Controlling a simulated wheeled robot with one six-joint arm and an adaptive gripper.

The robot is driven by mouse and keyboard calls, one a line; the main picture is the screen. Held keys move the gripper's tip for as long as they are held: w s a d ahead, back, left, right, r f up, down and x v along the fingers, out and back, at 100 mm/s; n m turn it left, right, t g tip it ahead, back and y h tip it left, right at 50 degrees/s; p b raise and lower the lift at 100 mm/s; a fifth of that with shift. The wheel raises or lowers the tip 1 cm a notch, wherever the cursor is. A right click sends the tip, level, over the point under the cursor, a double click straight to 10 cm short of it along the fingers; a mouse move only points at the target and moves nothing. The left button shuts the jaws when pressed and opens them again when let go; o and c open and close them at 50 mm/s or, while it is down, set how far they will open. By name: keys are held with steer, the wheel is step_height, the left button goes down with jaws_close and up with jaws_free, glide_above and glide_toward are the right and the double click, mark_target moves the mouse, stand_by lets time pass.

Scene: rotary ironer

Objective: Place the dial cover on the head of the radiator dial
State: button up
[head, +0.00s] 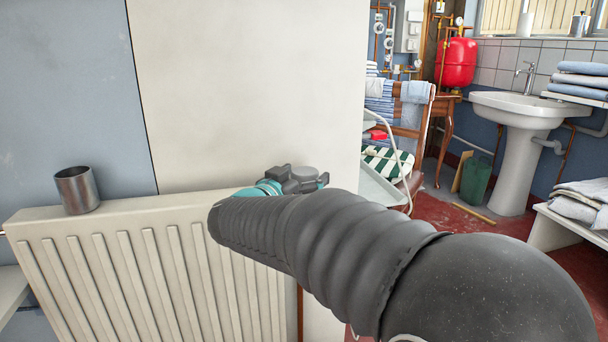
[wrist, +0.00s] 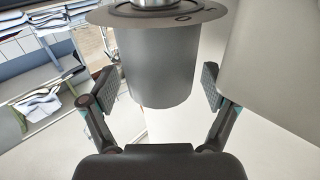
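In the wrist view a grey, slightly tapered cylinder with a wide flat brim (wrist: 155,65) stands between my gripper's (wrist: 160,85) two fingers. Chrome metal (wrist: 155,3) shows beyond the brim at the top edge. The fingertips meet the cylinder's outline; gaps show beside its near end, so I cannot tell whether they press on it. In the head view my gripper is by the right end of the radiator (head: 150,270), beside a round grey top (head: 305,173). My arm hides the area below, and I cannot make out the dial head.
A metal cup (head: 77,190) stands on the radiator's left top. A cream wall panel (head: 250,90) rises behind the radiator. To the right are a sink (head: 525,110), a red tank (head: 455,62) and a bench with folded laundry (head: 580,195).

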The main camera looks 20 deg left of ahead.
steer(key=shift+r, duration=0.25)
steer(key=shift+s+a+r, duration=0.1)
steer(key=shift+s, duration=0.2)
steer(key=v, duration=1.1)
steer(key=shift+s+p, duration=0.2)
steer(key=shift+p, duration=0.1)
